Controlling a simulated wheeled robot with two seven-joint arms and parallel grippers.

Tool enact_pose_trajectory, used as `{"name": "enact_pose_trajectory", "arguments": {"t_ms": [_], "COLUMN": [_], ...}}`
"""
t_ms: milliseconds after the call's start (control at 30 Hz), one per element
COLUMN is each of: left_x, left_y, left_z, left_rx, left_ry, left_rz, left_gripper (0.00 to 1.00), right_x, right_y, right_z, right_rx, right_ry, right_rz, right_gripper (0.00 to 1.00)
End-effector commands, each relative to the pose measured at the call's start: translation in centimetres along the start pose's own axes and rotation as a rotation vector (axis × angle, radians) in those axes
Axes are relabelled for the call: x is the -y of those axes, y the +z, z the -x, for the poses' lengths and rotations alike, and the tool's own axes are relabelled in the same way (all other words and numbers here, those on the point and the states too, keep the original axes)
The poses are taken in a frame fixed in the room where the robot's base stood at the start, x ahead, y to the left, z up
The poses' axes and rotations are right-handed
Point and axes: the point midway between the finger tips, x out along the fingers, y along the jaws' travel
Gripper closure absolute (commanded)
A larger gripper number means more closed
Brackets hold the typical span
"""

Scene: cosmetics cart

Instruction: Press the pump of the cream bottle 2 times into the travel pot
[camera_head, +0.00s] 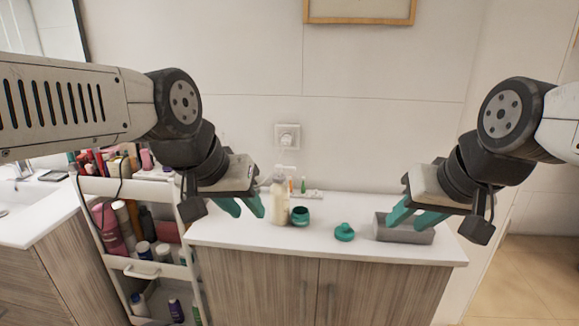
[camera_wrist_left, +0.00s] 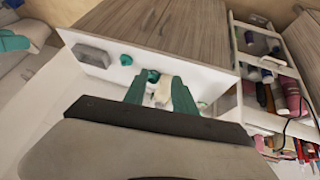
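The cream bottle (camera_head: 279,203) is a pale, cream-coloured pump bottle standing upright on the white counter. The teal travel pot (camera_head: 300,216) stands just right of its base. A teal lid-like piece (camera_head: 344,232) lies apart, further right. My left gripper (camera_head: 246,212) is open and empty, in the air left of the bottle in the head view. In the left wrist view the bottle (camera_wrist_left: 162,92) shows between its spread teal fingers (camera_wrist_left: 158,85).
A grey box-like block (camera_head: 400,234) lies at the right of the counter (camera_head: 250,236). Small tubes (camera_head: 303,185) stand at the back by the wall. A cart (camera_head: 150,270) full of cosmetics stands left of the counter. The counter's front middle is clear.

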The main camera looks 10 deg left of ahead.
Motion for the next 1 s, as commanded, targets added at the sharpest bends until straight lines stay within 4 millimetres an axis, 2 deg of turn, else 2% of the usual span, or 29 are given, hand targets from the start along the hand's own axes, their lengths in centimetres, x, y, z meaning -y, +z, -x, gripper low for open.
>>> {"name": "enact_pose_trajectory", "arguments": {"t_ms": [33, 133, 167, 1000], "left_x": [0.0, 0.0, 0.0, 0.0], "left_y": [0.0, 0.0, 0.0, 0.0], "left_z": [0.0, 0.0, 0.0, 0.0], "left_rx": [0.0, 0.0, 0.0, 0.0], "left_ry": [0.0, 0.0, 0.0, 0.0], "left_rz": [0.0, 0.0, 0.0, 0.0], "left_gripper": [0.79, 0.99, 1.0, 1.0], "right_x": [0.0, 0.0, 0.0, 0.0], "right_y": [0.0, 0.0, 0.0, 0.0], "right_z": [0.0, 0.0, 0.0, 0.0], "right_rx": [0.0, 0.0, 0.0, 0.0], "right_ry": [0.0, 0.0, 0.0, 0.0], "right_rz": [0.0, 0.0, 0.0, 0.0], "right_gripper": [0.64, 0.64, 0.64, 0.64]}}
